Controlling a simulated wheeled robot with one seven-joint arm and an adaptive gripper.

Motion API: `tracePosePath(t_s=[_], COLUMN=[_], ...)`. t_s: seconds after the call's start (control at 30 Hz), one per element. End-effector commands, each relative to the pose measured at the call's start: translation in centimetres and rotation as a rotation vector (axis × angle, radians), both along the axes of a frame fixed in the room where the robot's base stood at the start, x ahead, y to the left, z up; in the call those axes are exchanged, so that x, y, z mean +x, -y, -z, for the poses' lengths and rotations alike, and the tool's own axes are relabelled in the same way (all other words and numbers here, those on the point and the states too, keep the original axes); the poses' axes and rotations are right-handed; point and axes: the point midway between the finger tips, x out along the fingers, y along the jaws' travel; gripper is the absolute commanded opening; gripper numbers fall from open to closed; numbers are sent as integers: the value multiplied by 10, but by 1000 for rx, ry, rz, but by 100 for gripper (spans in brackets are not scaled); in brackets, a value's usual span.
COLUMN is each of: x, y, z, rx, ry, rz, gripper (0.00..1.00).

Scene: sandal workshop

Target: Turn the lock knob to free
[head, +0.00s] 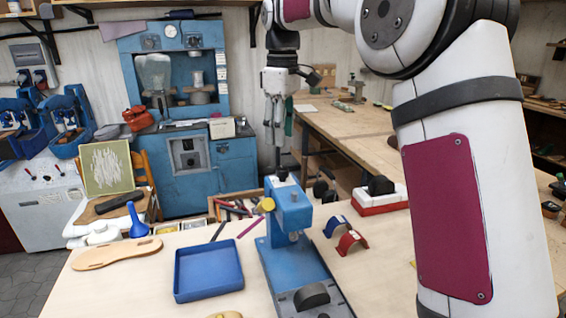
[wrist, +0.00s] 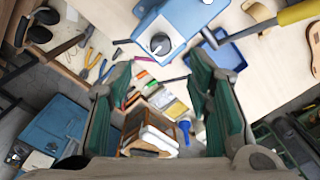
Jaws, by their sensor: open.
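A blue press (head: 289,212) stands on the light table in the head view. A small round knob (head: 281,176) sits on top of it. In the wrist view the knob (wrist: 160,43) is dark with a pale rim and a light mark, on the blue press top (wrist: 186,20). I cannot read any lock marking. My gripper (head: 277,146) points down above and behind the knob in the head view. In the wrist view its green-padded fingers (wrist: 163,62) are spread apart with nothing between them, and the knob lies ahead of the fingertips.
A yellow-ended lever (head: 267,204) juts from the press's left side; its yellow handle (wrist: 299,12) shows large at the wrist view's upper right. A blue tray (head: 208,270) lies left of the press. Red and blue arched pieces (head: 351,242) lie right. Hand tools (wrist: 95,65) lie behind.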

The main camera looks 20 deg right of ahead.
Motion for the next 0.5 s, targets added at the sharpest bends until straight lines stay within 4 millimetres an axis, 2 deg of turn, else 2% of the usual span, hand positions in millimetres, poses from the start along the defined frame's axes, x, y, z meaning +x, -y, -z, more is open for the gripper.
tracePosePath(t_s=[0.3, 0.5], x=[-2, -1], y=[0, 0], z=[59, 81], rx=[0, 0], ry=[-3, 0], rz=[0, 0], gripper=[46, 46])
